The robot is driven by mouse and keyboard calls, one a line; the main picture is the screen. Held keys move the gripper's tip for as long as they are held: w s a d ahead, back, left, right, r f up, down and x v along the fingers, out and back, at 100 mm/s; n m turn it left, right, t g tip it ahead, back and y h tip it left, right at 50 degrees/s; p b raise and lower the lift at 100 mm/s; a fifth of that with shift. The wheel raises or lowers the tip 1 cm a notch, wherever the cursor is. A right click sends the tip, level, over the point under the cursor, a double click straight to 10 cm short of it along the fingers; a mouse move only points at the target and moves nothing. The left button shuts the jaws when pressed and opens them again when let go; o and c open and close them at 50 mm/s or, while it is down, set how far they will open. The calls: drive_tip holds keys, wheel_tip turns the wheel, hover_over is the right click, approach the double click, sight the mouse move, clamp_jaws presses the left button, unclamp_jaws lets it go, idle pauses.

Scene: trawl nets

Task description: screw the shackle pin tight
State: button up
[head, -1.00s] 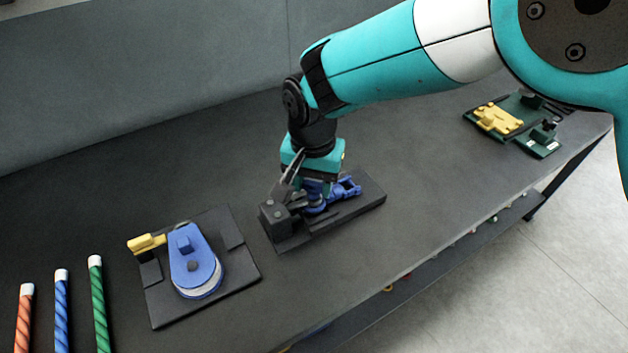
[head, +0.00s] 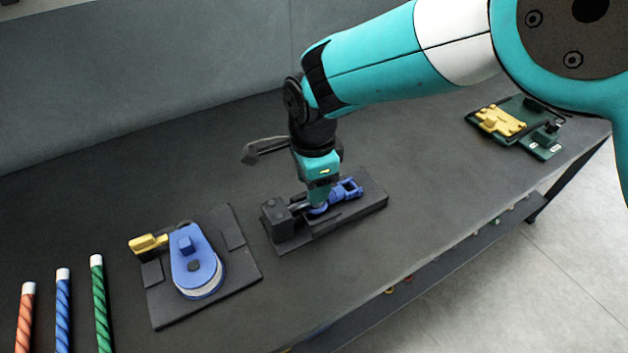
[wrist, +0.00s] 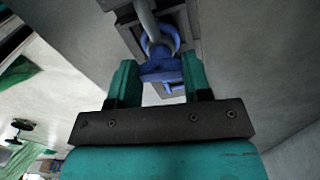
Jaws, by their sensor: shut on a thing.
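My gripper (head: 318,203) points down over the black fixture in the middle of the bench. In the wrist view its two teal fingers (wrist: 160,85) stand either side of a blue shackle pin (wrist: 160,69) and are shut on its flat head. The blue shackle (wrist: 174,36) curves around a grey bar behind the pin head. In the head view the shackle is mostly hidden by the fingers, with blue link parts (head: 347,189) showing to the right. The pin's thread is hidden.
The black fixture (head: 287,240) has a raised block at its left end. A blue pulley block (head: 193,255) with a yellow piece (head: 147,243) lies on a black plate to the left. Several coloured rods (head: 98,305) stand at far left. A green board (head: 540,148) lies at far right.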

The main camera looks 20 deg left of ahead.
drive_tip(key=m, duration=0.6)
drive_tip(key=shift+w+a+r+m, duration=0.15)
drive_tip(key=shift+w+r+m, duration=0.1)
drive_tip(key=shift+m, duration=0.05)
drive_tip(key=m, duration=0.6)
drive_tip(key=shift+w, duration=0.1)
drive_tip(key=shift+m, duration=0.4)
drive_tip(key=o, duration=0.8)
drive_tip(key=shift+o, duration=0.6)
drive_tip(key=shift+f, duration=0.1)
wheel_tip(320, 180, up, 18)
drive_tip(key=b, duration=0.2)
drive_tip(key=shift+f, duration=0.25)
